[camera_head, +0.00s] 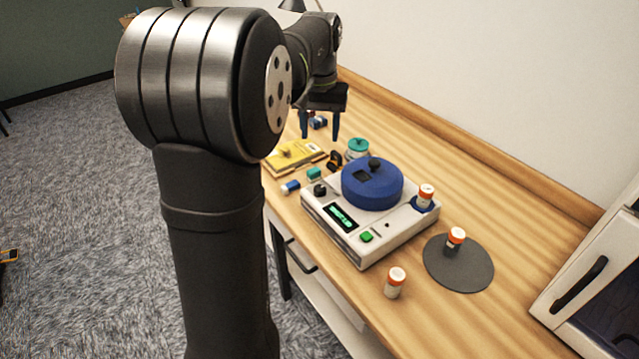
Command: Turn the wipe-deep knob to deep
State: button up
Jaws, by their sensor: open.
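The sorter machine (389,236) is a pale box on the wooden bench, with a round blue lidded drum (372,186) on top. A small black knob (320,189) sits at the left of its top face; I take it for the wipe-deep knob, but its label and pointer are too small to read. A lit green display (342,217) and a green button (366,237) are on the sloped front. My gripper (319,132) is open, fingers pointing down, behind and above the machine at the far end of the bench. It is apart from the knob and appears empty.
Orange-capped bottles stand at the machine's right corner (426,193), on a dark round mat (478,274) and on the bench (395,283). A yellow book (293,154), small blue and teal items and a teal-lidded jar (358,147) crowd the left side. A white cabinet (597,270) stands right.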

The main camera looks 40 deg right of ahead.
aim_at(320, 188)
notch_tip(320, 188, down, 16)
jog(key=shift+f, duration=0.25)
jog(key=shift+c, duration=0.2)
jog(key=c, duration=0.9)
